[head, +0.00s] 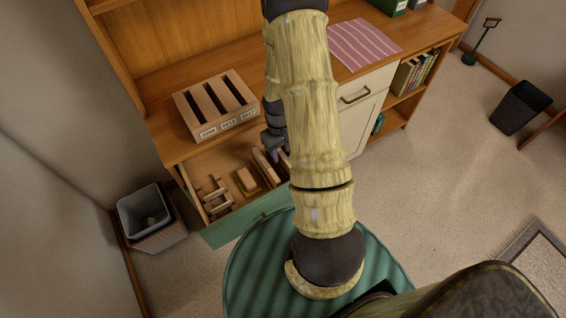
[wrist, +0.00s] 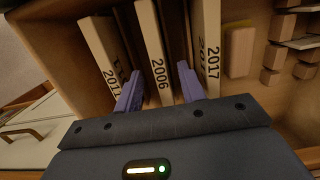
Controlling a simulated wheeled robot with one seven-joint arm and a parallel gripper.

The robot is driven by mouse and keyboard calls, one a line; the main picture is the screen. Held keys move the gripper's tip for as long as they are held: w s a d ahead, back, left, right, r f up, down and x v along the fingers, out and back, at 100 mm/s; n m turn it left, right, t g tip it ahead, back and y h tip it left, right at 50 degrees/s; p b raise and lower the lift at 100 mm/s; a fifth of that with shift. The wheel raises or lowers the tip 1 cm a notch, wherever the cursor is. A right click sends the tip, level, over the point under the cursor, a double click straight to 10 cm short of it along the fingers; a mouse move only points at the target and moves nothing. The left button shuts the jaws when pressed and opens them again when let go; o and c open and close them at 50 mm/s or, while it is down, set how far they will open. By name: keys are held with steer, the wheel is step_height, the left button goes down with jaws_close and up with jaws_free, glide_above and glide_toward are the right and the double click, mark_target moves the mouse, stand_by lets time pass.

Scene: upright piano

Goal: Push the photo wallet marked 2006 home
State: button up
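My gripper (wrist: 159,85) is open, with one purple finger on each side of the 2006 wallet. A narrow gap seems to show beside the wallet; contact is unclear. In the head view my arm partly hides the wallets (head: 265,166) and the gripper (head: 274,146). A wooden rack (head: 192,103) with three dark slots and year labels on its front stands on the desk top.
The drawer (head: 240,224) also holds a wooden block (head: 247,180) and a pegged wooden piece (head: 213,194). A striped cloth (head: 364,43) lies on the desk, right of my arm. A grey bin (head: 146,212) stands left of the drawer. Carpet to the right is largely clear.

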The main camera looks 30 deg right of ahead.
mark_target(283, 164)
steer(key=f, duration=0.2)
steer(key=shift+s+f, duration=0.2)
steer(key=shift+f, duration=0.15)
jaws_close()
